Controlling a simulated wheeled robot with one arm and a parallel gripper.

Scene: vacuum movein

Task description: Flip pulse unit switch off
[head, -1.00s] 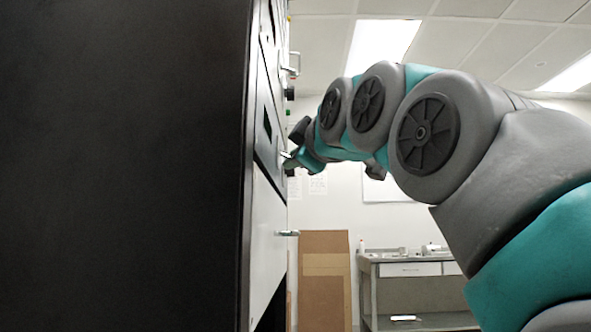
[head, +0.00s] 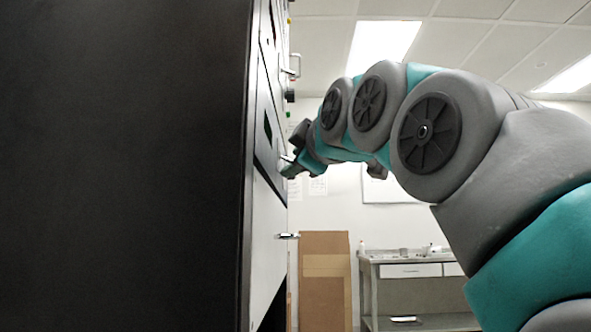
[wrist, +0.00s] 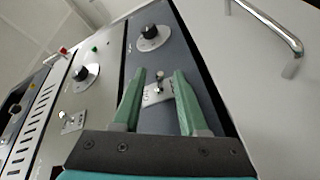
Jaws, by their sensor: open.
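A small metal toggle switch on a light plate (wrist: 155,94) sits on a dark grey panel (wrist: 190,47) in the wrist view. The panel's label cannot be read, so I cannot tell from it which unit this is. My gripper (wrist: 158,76) is open, its two green fingers on either side of the switch with nothing held. Whether a finger touches the lever is unclear. In the head view, my gripper (head: 291,166) is close to the cabinet front, partly hidden by my arm, and the switch cannot be made out.
A black knob (wrist: 150,31) is above the switch. The neighbouring panel has another knob (wrist: 83,73) and another switch (wrist: 73,121). A metal handle (wrist: 272,27) stands out on the right. The tall black cabinet (head: 125,165) fills the head view's left; a bench (head: 415,290) stands behind.

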